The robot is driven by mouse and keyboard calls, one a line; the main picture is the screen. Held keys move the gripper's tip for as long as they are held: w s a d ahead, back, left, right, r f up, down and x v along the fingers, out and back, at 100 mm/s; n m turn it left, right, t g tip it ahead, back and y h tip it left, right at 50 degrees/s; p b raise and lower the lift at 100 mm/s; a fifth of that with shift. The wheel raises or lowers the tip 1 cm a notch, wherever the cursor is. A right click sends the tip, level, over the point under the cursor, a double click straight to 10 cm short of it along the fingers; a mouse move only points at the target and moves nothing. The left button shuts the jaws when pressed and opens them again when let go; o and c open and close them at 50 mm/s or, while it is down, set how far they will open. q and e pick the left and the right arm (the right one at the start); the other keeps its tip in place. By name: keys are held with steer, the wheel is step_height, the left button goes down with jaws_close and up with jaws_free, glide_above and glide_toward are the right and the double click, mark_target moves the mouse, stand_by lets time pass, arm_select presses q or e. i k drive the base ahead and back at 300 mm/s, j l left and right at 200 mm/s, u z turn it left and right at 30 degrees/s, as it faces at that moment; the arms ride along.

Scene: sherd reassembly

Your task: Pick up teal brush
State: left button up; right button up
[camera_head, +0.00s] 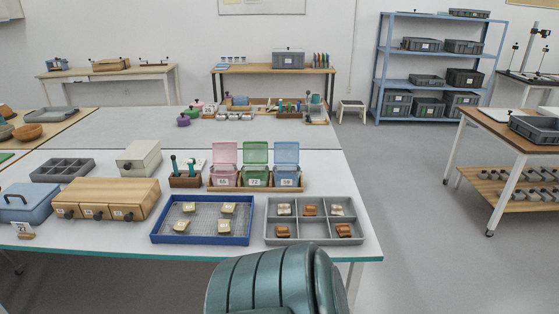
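Two slim dark teal upright handles stand in a small brown wooden block (185,181) on the near table, left of the coloured boxes. One teal handle (174,164) is at the block's left and the other teal handle (191,165) at its right. They look like brush handles, but they are too small to tell which is the brush; their lower ends are hidden in the block. Neither of my grippers is in view. A large teal rounded part of my own body fills the bottom middle and covers some of the floor and table front.
Right of the block stand pink, green and blue open-lidded boxes (255,179) in a wooden tray. In front are a blue tray (155,232) with sherds and a grey divided tray (313,220). A wooden drawer unit (108,200) and a pale box (138,158) stand left.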

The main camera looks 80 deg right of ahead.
mark_target(173, 158)
steer(key=z, duration=3)
